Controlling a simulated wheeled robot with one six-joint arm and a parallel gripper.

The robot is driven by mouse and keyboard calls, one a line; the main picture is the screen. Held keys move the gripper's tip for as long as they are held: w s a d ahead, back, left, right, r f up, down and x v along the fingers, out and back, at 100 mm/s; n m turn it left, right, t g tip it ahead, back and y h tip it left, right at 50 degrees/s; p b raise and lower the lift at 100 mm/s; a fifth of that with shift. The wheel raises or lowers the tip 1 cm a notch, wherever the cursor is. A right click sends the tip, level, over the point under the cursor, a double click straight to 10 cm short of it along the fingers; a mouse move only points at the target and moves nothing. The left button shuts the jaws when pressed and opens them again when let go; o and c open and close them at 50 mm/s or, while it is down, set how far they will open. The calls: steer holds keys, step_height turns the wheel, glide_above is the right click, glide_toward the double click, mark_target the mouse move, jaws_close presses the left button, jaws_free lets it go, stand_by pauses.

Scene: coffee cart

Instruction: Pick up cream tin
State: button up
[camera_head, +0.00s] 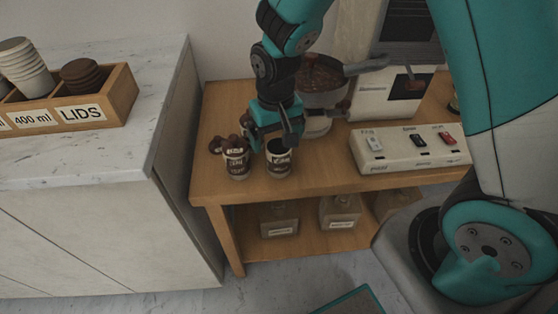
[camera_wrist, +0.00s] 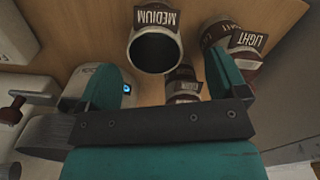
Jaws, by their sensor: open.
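My gripper (camera_head: 272,136) is open above the wooden stand, just behind and above the right open tin (camera_head: 281,164). That tin is pale with a dark label and stands upright; the left tin (camera_head: 236,166) stands beside it. In the wrist view the fingers of my gripper (camera_wrist: 163,82) are spread. A pale, open tin labelled MEDIUM (camera_wrist: 168,30) lies beyond the fingers, and a tin labelled LIGHT (camera_wrist: 228,38) is to the right. A banded tin (camera_wrist: 184,86) is partly hidden behind the gripper's palm. No label reads as cream, so I cannot tell which tin is the cream one.
A grinder or machine with a bowl (camera_head: 322,82) stands close behind, right of my gripper. A switch box (camera_head: 385,160) sits to the right on the stand (camera_head: 320,178). A lids crate (camera_head: 75,112) is on the left counter. Jars (camera_head: 280,218) sit on the lower shelf.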

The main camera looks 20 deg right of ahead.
mark_target(279, 152)
steer(key=f, duration=0.6)
steer(key=shift+d, duration=0.3)
steer(key=shift+r, duration=0.1)
steer(key=c, duration=1.2)
steer(key=shift+r, duration=0.1)
